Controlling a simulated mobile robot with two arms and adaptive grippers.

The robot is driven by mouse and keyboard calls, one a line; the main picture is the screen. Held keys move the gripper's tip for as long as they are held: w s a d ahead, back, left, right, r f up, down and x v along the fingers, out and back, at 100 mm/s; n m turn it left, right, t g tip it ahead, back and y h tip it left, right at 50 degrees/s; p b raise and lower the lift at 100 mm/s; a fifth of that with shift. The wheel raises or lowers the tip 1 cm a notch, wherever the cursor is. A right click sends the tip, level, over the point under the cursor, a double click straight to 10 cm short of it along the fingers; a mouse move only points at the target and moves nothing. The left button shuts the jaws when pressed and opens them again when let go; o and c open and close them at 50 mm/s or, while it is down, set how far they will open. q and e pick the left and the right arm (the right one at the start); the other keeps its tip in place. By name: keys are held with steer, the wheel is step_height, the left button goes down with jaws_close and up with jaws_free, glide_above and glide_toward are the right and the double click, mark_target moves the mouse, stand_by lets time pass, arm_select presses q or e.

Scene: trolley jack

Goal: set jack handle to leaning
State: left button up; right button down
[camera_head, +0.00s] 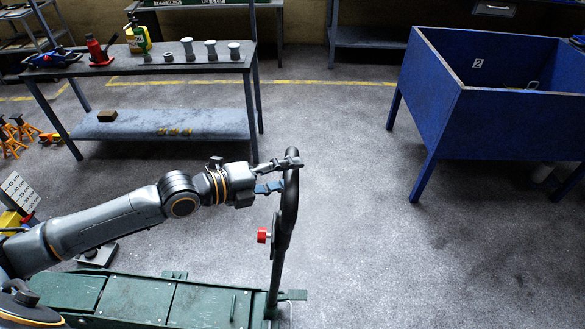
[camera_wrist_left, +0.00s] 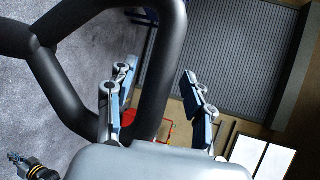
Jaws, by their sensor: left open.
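The green trolley jack (camera_head: 140,299) stands low on the floor in the head view. Its handle (camera_head: 277,262) rises nearly upright from the right end, with a slight lean to the right, and carries a black loop grip (camera_head: 288,213) and a red knob (camera_head: 263,236). My left gripper (camera_head: 281,176) is open at the top of the grip. In the left wrist view one bar of the black grip (camera_wrist_left: 164,62) passes between the spread fingers (camera_wrist_left: 161,100); contact is not clear. A small arm end, apparently my right gripper (camera_wrist_left: 20,160), shows in that view's lower left corner.
A workbench (camera_head: 150,68) with a red bottle jack (camera_head: 97,50) and several metal pieces stands at the back left. A blue bin (camera_head: 480,125) on legs stands at the right. Orange jack stands (camera_head: 14,138) are at the far left. The floor between handle and bin is clear.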

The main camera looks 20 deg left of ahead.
arm_select(q)
steer(key=shift+x, duration=0.8)
jaws_close()
